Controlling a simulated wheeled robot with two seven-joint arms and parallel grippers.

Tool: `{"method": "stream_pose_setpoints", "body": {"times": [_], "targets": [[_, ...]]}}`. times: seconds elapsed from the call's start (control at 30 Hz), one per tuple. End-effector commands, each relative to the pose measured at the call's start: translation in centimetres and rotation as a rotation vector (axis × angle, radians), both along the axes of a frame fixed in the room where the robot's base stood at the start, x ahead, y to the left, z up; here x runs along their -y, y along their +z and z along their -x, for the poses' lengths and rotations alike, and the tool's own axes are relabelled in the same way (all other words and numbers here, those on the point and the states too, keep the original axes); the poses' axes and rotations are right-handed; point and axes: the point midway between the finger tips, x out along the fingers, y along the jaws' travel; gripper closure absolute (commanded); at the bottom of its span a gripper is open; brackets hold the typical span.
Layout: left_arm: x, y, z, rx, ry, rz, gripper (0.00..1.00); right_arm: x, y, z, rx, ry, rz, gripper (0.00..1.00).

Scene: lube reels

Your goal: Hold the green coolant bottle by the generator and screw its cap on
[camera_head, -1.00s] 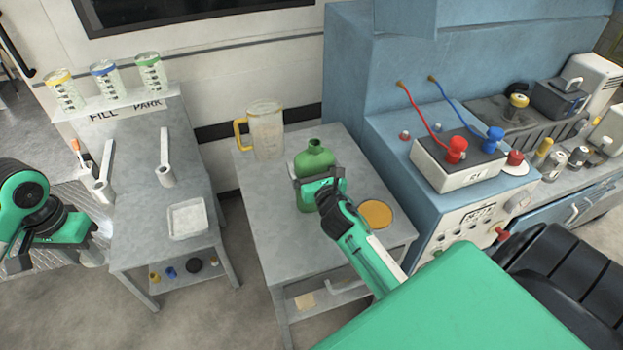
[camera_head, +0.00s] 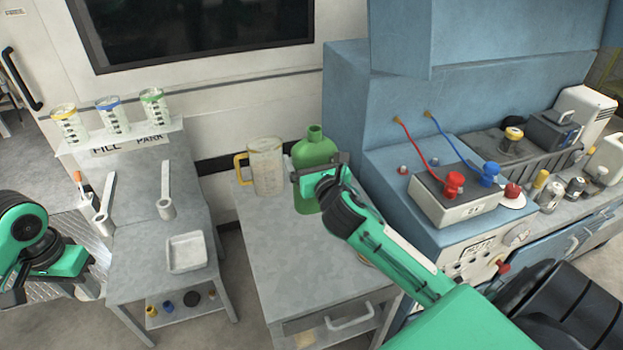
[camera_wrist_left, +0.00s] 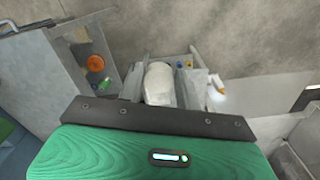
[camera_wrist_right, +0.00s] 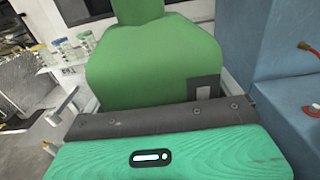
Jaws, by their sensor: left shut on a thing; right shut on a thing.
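The green coolant bottle (camera_head: 315,158) is upright with a bare open neck, beside the blue generator (camera_head: 350,105). My right gripper (camera_head: 319,176) is shut on its body and holds it above the grey table; the bottle also fills the right wrist view (camera_wrist_right: 155,65), beyond the jaw (camera_wrist_right: 160,118). My left gripper (camera_head: 84,272) is low at the far left. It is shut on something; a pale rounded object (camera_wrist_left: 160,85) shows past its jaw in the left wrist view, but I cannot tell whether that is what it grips. I cannot make out the bottle's cap.
A clear jug with a yellow handle (camera_head: 265,168) stands just left of the bottle on the grey table (camera_head: 290,260). The left table holds a white tray (camera_head: 186,252) and two wrenches. Small caps lie on its lower shelf (camera_head: 180,312). The floor between the tables is clear.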

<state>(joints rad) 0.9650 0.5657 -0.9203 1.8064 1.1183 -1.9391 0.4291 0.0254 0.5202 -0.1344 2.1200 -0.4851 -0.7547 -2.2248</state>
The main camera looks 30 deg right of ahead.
Motion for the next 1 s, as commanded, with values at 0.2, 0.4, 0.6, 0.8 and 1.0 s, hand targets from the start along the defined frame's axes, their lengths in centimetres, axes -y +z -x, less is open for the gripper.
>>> {"method": "stream_pose_setpoints", "body": {"times": [0.2,0.4,0.6,0.8,1.0], "targets": [[0.0,0.2,0.0,0.000,0.000,0.000,0.87,0.0,4.2,0.0,0.005,0.000,0.003,0.47],[0.0,0.2,0.0,0.000,0.000,0.000,0.87,0.0,5.6,0.0,0.003,0.001,0.002,0.47],[0.0,0.2,0.0,0.000,0.000,0.000,0.87,0.0,5.8,0.0,0.002,0.001,0.000,0.47],[0.0,0.2,0.0,0.000,0.000,0.000,0.87,0.0,5.8,0.0,0.002,0.000,0.000,0.47],[0.0,0.2,0.0,0.000,0.000,0.000,0.87,0.0,5.8,0.0,0.002,0.000,0.000,0.47]]}}
